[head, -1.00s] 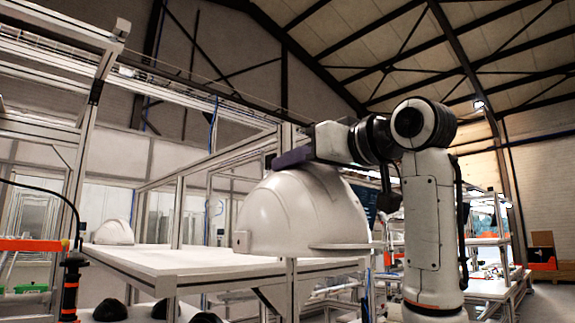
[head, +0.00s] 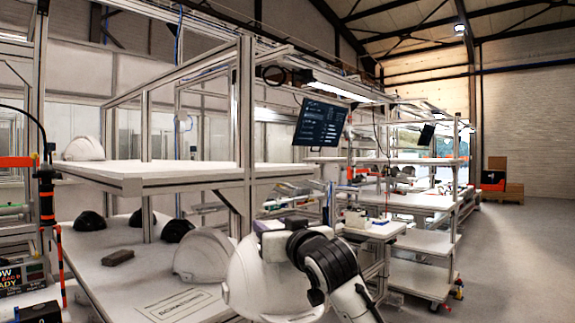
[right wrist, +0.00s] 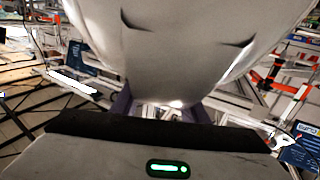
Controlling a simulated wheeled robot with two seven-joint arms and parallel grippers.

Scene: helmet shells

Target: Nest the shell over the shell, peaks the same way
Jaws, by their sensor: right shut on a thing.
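My right gripper (head: 266,230) is shut on a white helmet shell (head: 250,283) and holds it from above, at the bottom middle of the head view. The held shell also fills the top of the right wrist view (right wrist: 165,50), between the dark fingers. A second white shell (head: 198,256) rests on the lower bench, just left of the held one and partly overlapped by it in the picture. I cannot tell whether the two touch. The held shell's peak direction is unclear, as my gripper and arm cover its right side. My left gripper is not in view.
Several black domed pieces (head: 90,221) and a dark block (head: 118,257) lie on the lower bench (head: 85,255). A printed marking (head: 178,303) lies on its front. A raised white tabletop (head: 190,170) with metal posts stands behind, bearing another white helmet (head: 84,149).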

